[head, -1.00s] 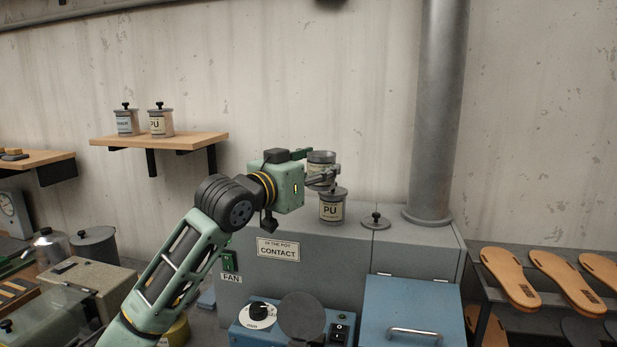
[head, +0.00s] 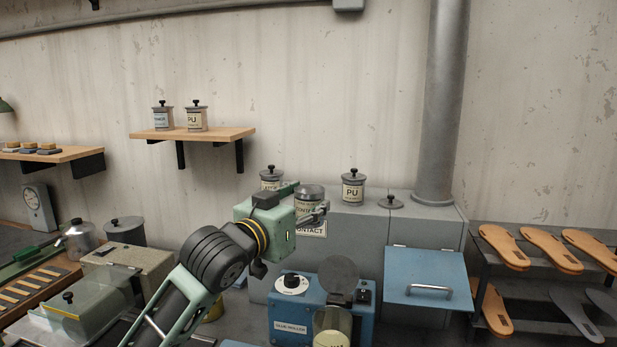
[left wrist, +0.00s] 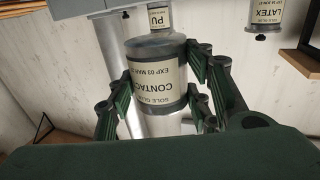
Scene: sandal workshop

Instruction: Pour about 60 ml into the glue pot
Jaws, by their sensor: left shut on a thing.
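My left gripper (head: 313,207) is shut on an open-topped glue can (head: 309,193) and holds it above the front of the grey cabinet. In the left wrist view the can (left wrist: 158,75) sits between the fingers, its label reading CONTACT, SOLE GLUE, upside down in that picture. A blue glue roller machine (head: 287,312) stands below, with a round dark disc raised on it. A pale yellowish container (head: 331,325) stands at its front, cut off by the frame edge; I cannot tell whether it is the glue pot. My right gripper is out of view.
A PU can (head: 352,188) and a partly hidden LATEX can (head: 271,177) stand on the cabinet (head: 365,222). A loose lid (head: 391,201) lies beside a thick vertical pipe (head: 439,120). A blue hatch (head: 425,268) is at right. Sandal soles (head: 545,250) lie on a rack.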

